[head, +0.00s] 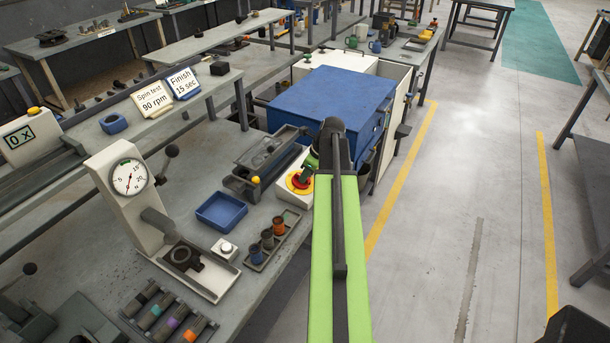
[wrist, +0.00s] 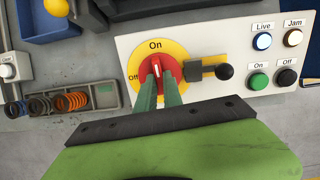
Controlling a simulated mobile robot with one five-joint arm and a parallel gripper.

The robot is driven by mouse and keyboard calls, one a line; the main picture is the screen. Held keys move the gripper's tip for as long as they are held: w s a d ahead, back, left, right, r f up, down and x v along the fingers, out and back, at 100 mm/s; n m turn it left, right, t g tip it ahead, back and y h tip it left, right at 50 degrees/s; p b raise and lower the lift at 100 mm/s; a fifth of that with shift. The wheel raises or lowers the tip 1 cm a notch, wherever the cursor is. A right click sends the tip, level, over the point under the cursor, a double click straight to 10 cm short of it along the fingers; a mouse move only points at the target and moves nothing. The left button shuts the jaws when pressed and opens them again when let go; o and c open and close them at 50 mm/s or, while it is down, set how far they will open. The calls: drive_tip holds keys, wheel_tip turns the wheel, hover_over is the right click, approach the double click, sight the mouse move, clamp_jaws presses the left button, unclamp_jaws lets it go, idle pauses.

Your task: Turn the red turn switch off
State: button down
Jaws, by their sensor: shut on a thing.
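The red turn switch (wrist: 157,62) sits on a round yellow plate (wrist: 181,54) on a pale panel in the wrist view. "On" is printed at the top of the plate and "Off" at its left. The switch's white mark points up, about at "On". My gripper (wrist: 158,80) has its two green fingers on either side of the red knob, shut on it, hiding its lower part. In the head view the red switch (head: 296,181) shows on its yellow plate at the bench's right end, partly hidden by my arm.
Right of the switch is a black-knobbed lever (wrist: 224,71). Beyond it are the Live lamp (wrist: 262,41), Jam lamp (wrist: 292,37), green On button (wrist: 258,81) and black Off button (wrist: 287,77). A spring rack (wrist: 60,102) lies left. A blue cabinet (head: 330,97) stands behind.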

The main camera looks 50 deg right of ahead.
drive_tip(key=n, duration=0.4)
drive_tip(key=shift+d, duration=0.2)
drive_tip(key=n, duration=0.4)
drive_tip(key=shift+w+n+g+y, duration=0.15)
drive_tip(key=shift+n+g+y, duration=0.15)
drive_tip(key=shift+n, duration=0.1)
drive_tip(key=n, duration=0.4)
drive_tip(key=shift+w+d+r+n+g+p, duration=0.1)
drive_tip(key=shift+n+g+p, duration=0.2)
drive_tip(key=shift+p, duration=0.05)
drive_tip(key=shift+w+n, duration=0.1)
drive_tip(key=shift+n, duration=2)
drive_tip(key=c, duration=1.5)
unclamp_jaws()
